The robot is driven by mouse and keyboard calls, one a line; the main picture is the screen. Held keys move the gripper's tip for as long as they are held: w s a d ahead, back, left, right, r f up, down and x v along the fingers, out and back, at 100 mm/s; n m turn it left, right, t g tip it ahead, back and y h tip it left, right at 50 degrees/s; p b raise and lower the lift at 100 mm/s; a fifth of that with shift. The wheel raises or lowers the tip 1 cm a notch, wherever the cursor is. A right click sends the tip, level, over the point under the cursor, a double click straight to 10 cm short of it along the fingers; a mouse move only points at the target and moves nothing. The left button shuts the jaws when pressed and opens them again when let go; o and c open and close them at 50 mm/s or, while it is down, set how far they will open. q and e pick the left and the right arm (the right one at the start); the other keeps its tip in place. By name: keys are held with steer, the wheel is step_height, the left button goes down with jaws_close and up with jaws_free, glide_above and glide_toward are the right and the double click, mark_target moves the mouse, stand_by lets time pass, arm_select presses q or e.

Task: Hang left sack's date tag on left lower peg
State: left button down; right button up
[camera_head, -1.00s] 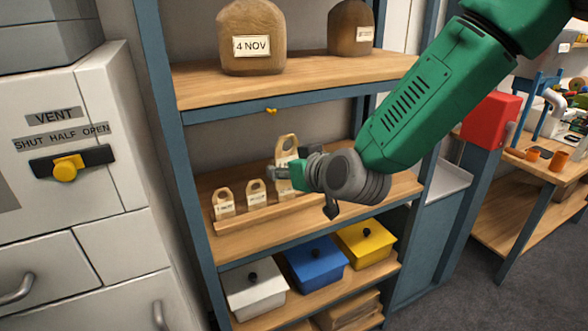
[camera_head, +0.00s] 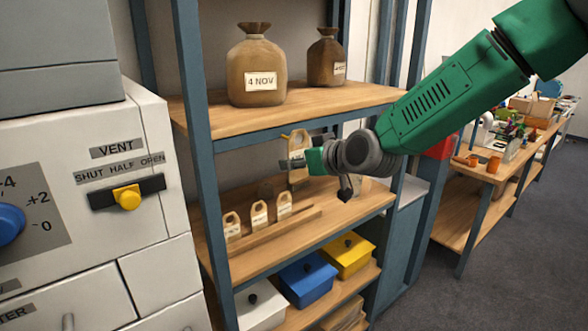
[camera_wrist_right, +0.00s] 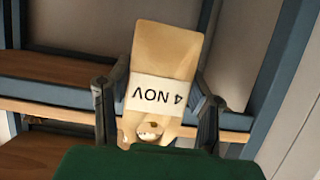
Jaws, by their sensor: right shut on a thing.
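The left sack (camera_head: 257,75) is brown, stands on the upper shelf and bears a "4 NOV" label. My right gripper (camera_head: 296,160) is shut on a pale wooden date tag (camera_wrist_right: 168,55), one finger on each side. The tag reads "4 NOV", upside down in the right wrist view, and has a hole at one end. In the head view the tag (camera_head: 299,143) is upright, just below the front edge of the upper shelf. I cannot make out the left lower peg; the tag and gripper may cover it. My left gripper is out of view.
Several smaller tags (camera_head: 258,213) stand in a wooden rack (camera_head: 275,232) on the middle shelf. A second sack (camera_head: 326,60) is at the upper right. White, blue (camera_head: 306,280) and yellow (camera_head: 347,256) boxes sit below. A blue post (camera_head: 203,150) rises left of the gripper.

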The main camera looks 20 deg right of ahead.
steer(key=shift+b+x, duration=0.45)
steer(key=shift+x, duration=1.35)
steer(key=shift+a+f, duration=0.15)
steer(key=shift+a, duration=0.1)
steer(key=o, duration=1)
steer(key=shift+o, duration=0.3)
steer(key=o, duration=0.5)
